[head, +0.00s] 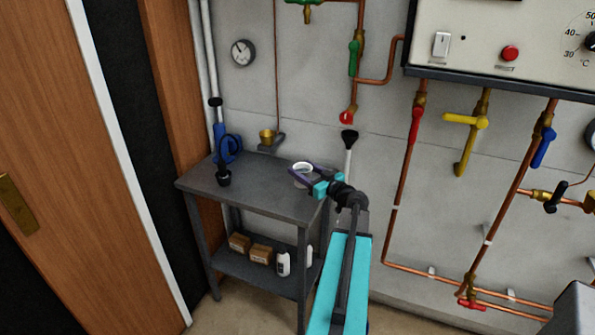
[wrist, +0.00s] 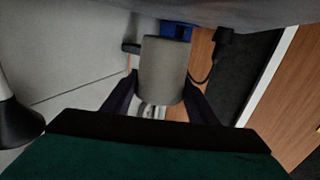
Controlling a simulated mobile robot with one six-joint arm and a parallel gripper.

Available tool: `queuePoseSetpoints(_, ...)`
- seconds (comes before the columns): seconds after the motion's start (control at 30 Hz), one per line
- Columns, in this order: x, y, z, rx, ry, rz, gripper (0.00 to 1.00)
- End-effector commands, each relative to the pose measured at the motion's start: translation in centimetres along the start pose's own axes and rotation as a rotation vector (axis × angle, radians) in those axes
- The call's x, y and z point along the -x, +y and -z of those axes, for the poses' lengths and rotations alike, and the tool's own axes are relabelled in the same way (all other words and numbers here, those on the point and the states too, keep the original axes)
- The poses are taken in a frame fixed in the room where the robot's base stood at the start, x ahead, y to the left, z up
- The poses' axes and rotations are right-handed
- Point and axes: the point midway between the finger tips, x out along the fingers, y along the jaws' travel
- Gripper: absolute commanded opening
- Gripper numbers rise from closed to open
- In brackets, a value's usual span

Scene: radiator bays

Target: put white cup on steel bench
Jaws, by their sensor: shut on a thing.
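The white cup (head: 303,169) is upright between the fingers of my gripper (head: 307,176) in the head view. The fingers are shut on it. It appears over the right part of the steel bench (head: 250,192), a dark grey table with a lower shelf. In the wrist view the cup (wrist: 163,70) looks grey in shadow between the two dark fingers of my gripper (wrist: 160,95). The bench surface (wrist: 200,10) shows along the top of that view, near the cup's base. I cannot tell how high the cup is above the bench.
A blue tool (head: 226,150) with a black hose stands at the bench's back left. A brass cup-shaped fitting (head: 267,136) is behind the bench. Cartons (head: 260,253) and white bottles (head: 283,263) are on the lower shelf. A black plunger-like tool (head: 349,140) stands right of the bench.

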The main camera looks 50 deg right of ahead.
Motion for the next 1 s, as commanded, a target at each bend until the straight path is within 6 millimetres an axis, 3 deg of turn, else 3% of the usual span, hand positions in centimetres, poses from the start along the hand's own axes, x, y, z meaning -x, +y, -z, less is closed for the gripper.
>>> queuePoseSetpoints(0.27, -2.8, 0.7, -0.2, -0.001, 0.000, 0.002, 0.27)
queuePoseSetpoints(0.73, -3.2, 0.8, -0.3, 0.000, 0.000, 0.001, 0.27)
queuePoseSetpoints(1.0, -4.4, 1.2, -0.8, -0.002, 0.000, 0.001, 0.27)
